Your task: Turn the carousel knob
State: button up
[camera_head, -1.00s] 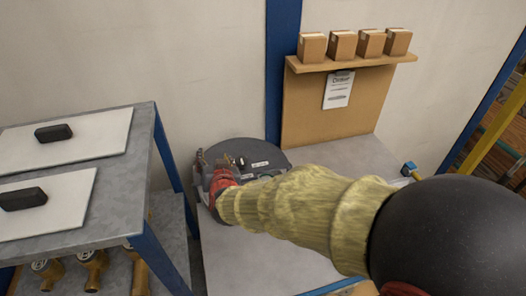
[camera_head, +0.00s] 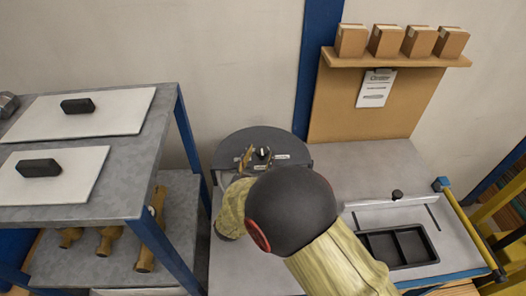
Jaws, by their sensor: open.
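The carousel (camera_head: 235,146) is a dark round disc at the back of the grey bench, against the wall. A small black knob with a white mark (camera_head: 262,153) stands on it, beside brass-coloured upright pieces (camera_head: 246,157). Small pale labels lie on the disc to the right of the knob. My arm, with its yellow sleeve and black joint, covers the front part of the carousel. My gripper is hidden behind the arm, so its distance from the knob does not show.
Cardboard boxes (camera_head: 386,40) sit on a wooden ledge. A black two-part tray (camera_head: 384,247) lies at right. The bench right of the carousel is clear.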

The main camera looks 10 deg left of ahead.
jog(key=shift+w+d, duration=0.15)
jog(key=shift+w, duration=1.2)
jog(key=shift+c, duration=0.8)
jog(key=c, duration=0.9)
jog(key=shift+c, duration=0.2)
